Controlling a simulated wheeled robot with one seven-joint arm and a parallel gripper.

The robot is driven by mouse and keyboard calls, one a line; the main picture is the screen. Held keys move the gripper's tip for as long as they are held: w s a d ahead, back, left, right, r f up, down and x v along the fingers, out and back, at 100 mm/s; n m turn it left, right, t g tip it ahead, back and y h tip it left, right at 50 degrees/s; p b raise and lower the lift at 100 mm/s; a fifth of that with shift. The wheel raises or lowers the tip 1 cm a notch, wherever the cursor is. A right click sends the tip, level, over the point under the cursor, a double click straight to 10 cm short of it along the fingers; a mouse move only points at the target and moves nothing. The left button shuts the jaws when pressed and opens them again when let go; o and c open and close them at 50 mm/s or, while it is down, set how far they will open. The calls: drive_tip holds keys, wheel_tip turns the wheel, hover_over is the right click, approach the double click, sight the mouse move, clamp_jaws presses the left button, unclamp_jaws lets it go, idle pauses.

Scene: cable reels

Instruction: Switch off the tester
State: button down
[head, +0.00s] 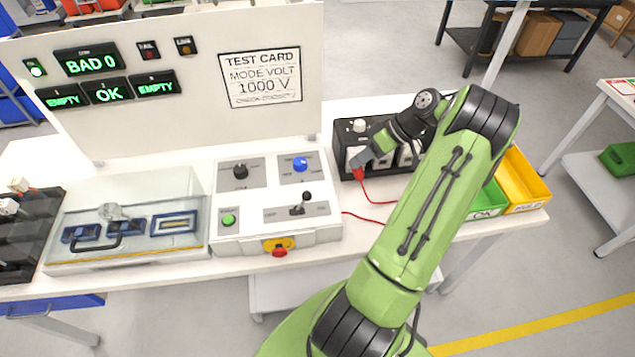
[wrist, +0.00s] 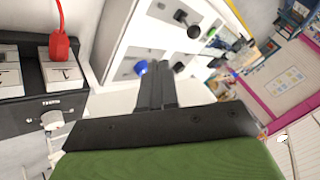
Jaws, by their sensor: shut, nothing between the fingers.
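The tester is a white control box (head: 270,230) on the bench. It has a black knob (head: 240,171), a blue knob (head: 300,164), a green button (head: 228,220), a black lever (head: 300,207) and, on its front, a red knob on a yellow plate (head: 279,246). Labels are too small to read. My gripper (head: 372,154) is right of the box, above the dark socket block, near a red plug (head: 358,174). In the wrist view my shut, empty gripper (wrist: 155,68) points toward the box (wrist: 130,20); its blue knob (wrist: 140,67) shows beside the fingertips.
A display panel (head: 200,130) behind shows lit "BAD 0", "EMPTY", "OK", "EMPTY" and a test card (head: 261,78). A clear-lidded fixture (head: 125,250) is left. The socket block (head: 345,135) holds the red plug and its cable. Green (head: 488,205) and yellow bins (head: 522,180) are right.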

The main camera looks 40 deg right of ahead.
approach(302, 203)
drive_tip(key=w+d+f, duration=0.1)
drive_tip(key=d+f, duration=0.1)
drive_tip(key=f, duration=0.1)
drive_tip(key=w+d+f, duration=0.1)
drive_tip(key=shift+w+d+f, duration=0.25)
drive_tip(key=shift+w+d, duration=0.05)
drive_tip(key=shift+d, duration=0.05)
drive_tip(key=a, duration=0.1)
drive_tip(key=a+p, duration=0.1)
drive_tip(key=a, duration=0.1)
drive_tip(key=shift+a+r, duration=0.25)
drive_tip(key=shift+r, duration=0.15)
drive_tip(key=shift+d, duration=0.1)
drive_tip(key=shift+w+a+r, duration=0.15)
drive_tip(key=shift+a, duration=0.1)
